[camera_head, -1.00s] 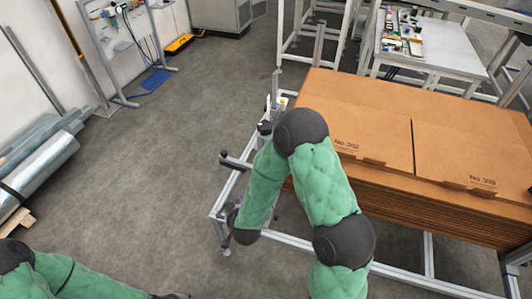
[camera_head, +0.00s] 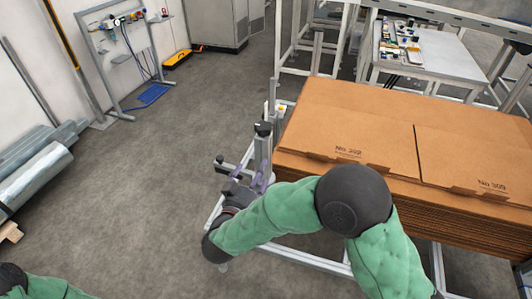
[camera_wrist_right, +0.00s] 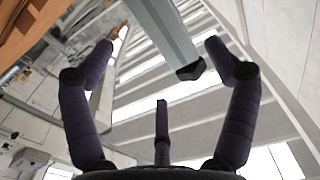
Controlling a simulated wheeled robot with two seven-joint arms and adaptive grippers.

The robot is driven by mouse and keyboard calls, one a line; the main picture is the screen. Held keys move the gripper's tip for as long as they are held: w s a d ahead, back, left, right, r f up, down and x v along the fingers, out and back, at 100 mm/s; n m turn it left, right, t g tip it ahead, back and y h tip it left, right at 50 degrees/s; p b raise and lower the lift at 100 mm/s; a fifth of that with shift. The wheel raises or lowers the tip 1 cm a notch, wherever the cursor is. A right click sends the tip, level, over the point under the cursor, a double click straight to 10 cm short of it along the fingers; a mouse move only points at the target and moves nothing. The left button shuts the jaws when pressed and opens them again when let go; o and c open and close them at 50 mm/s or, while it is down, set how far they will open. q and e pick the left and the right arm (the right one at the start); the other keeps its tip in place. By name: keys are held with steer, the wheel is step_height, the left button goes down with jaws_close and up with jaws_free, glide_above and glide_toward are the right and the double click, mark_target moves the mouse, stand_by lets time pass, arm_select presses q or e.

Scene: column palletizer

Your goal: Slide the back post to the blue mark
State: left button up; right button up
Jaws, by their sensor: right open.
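A grey metal post (camera_head: 263,152) with a black top stands at the left end of the cardboard stack in the head view. I cannot tell for sure whether it is the back post; a thinner upright (camera_head: 277,88) shows behind it. My right gripper (camera_head: 246,182) is at the near left side of the post, low down, its fingers partly hidden. In the right wrist view the right gripper (camera_wrist_right: 162,48) is open, with a grey metal bar (camera_wrist_right: 164,30) with a black end reaching between its fingers. I cannot make out the blue mark. My left gripper is out of view.
The stack of brown cardboard (camera_head: 365,125) fills the right side. A metal frame rail (camera_head: 307,258) runs below it. A worktable (camera_head: 430,70) stands behind. Open floor (camera_head: 140,190) lies to the left, with metal rolls (camera_head: 35,165) by the wall.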

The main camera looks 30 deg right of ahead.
mark_target(264, 155)
steer(key=b+x, duration=0.2)
steer(key=x, duration=0.6)
steer(key=shift+w+d+f+b, duration=0.1)
steer(key=shift+w+d+b, duration=0.05)
steer(key=shift+b, duration=0.2)
steer(key=shift+w+d, duration=0.5)
steer(key=shift+d, duration=0.05)
steer(key=c, duration=1.7)
steer(key=p+x, duration=0.1)
steer(key=x, duration=1.1)
steer(key=shift+r, duration=0.25)
